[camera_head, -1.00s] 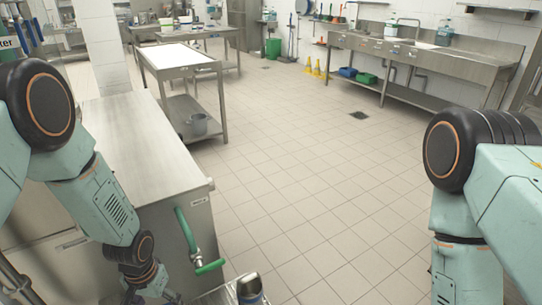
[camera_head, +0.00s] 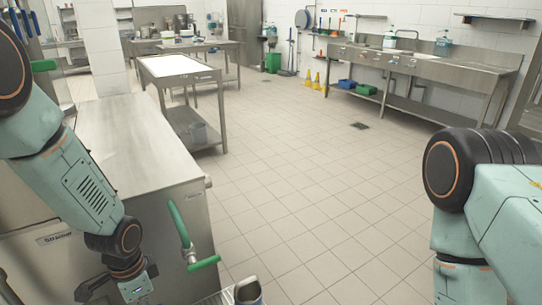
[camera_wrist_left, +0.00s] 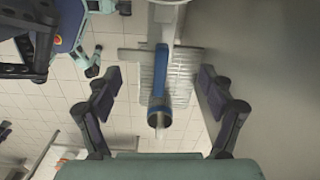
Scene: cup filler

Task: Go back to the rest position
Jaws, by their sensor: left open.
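My left gripper (camera_wrist_left: 160,95) is open in the left wrist view, its two dark fingers spread wide with nothing between the pads. Beyond them a blue and metal cup (camera_wrist_left: 158,88) shows its round open end, standing apart from both fingers over a slatted metal grate (camera_wrist_left: 184,80). In the head view the cup (camera_head: 248,290) is cut by the bottom edge. My left wrist is at the lower left in front of the steel cabinet, and its fingers are mostly out of frame there. My right arm is at the right edge; its gripper is out of view.
The steel cabinet (camera_head: 125,150) with a green-handled valve (camera_head: 180,224) stands close on the left. A steel table (camera_head: 175,66) is behind it. A long sink counter (camera_head: 430,62) lines the back right. The tiled floor between is clear.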

